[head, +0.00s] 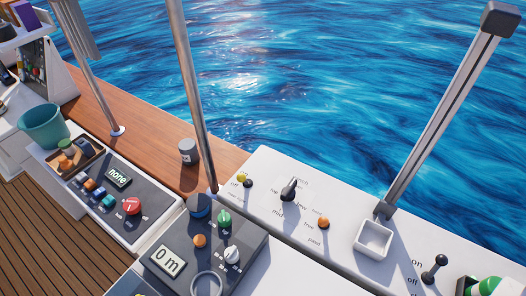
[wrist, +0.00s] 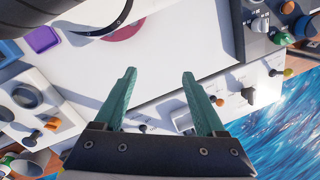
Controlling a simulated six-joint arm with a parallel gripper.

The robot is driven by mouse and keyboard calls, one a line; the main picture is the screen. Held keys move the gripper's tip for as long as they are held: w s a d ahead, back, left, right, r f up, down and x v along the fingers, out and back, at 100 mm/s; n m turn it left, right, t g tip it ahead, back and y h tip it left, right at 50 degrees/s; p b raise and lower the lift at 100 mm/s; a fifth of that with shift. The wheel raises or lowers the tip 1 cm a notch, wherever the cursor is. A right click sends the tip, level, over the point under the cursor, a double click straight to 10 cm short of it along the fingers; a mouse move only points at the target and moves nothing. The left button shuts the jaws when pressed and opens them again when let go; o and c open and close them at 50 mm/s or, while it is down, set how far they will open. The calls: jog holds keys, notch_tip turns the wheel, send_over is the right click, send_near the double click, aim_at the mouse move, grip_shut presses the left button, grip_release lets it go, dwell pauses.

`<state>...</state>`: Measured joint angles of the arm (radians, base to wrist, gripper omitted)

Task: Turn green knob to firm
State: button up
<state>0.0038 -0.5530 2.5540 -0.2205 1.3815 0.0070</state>
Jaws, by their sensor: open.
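The green knob (head: 224,218) sits on a dark grey panel (head: 258,243) in the head view, between a blue round knob (head: 199,206) and a white knob (head: 232,254). The marks around it are too small to read. In the wrist view a green knob (wrist: 281,39) shows at the upper right, beside a white knob. My gripper (wrist: 159,74) is open and empty in the wrist view, its two teal fingers apart over a white surface, away from the green knob. My gripper is not seen in the head view.
An orange knob (head: 199,241), a grey ring (head: 207,285) and a "0 m" display (head: 167,262) share the panel. A metal post (head: 196,100) rises just behind it. A white console (head: 345,225) with levers lies right. A red knob (head: 132,206) is on the left panel.

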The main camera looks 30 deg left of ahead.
jog(key=w+a+r+n, duration=0.3)
jog(key=w+a+n, duration=0.25)
jog(key=w, duration=0.25)
jog(key=n+h, duration=0.2)
jog(key=n, duration=1.6)
send_over(223, 215)
notch_tip(223, 215, down, 4)
notch_tip(223, 215, down, 16)
jog(key=shift+r, duration=0.2)
grip_shut()
